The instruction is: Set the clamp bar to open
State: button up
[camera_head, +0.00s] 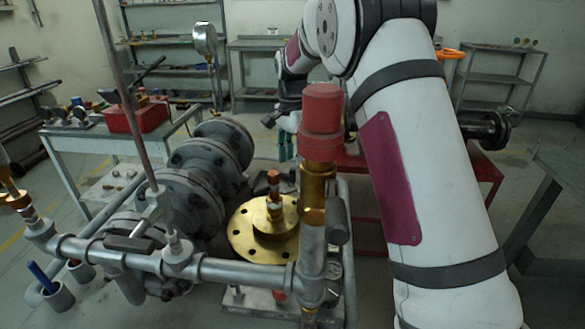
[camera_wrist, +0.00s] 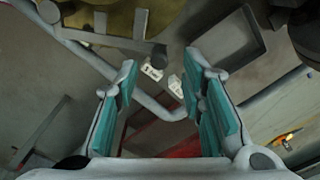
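I cannot tell for sure which part is the clamp bar. In the wrist view a dark grey bar (camera_wrist: 112,42) with a rounded end crosses in front of a brass part at upper left, beyond my fingertips. In the head view a short grey cylindrical bar (camera_head: 338,220) stands beside the upright pipe with the red cap (camera_head: 322,108). My gripper (camera_head: 284,145) is partly hidden behind that red cap, above and beyond the brass flange (camera_head: 248,232). In the wrist view my gripper (camera_wrist: 160,78) has its teal pads wide apart, with nothing between them.
Grey pipework (camera_head: 190,264) crosses the front left, beside a large grey flanged valve body (camera_head: 190,185). A pressure gauge (camera_head: 204,38) stands behind. A red table (camera_head: 365,160) is behind my arm. A grey bench (camera_head: 540,220) stands right; floor between is clear.

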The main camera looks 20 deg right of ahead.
notch_tip(320, 180, up, 7)
jog(key=shift+r, duration=0.15)
jog(key=shift+r, duration=0.1)
dwell(0.4)
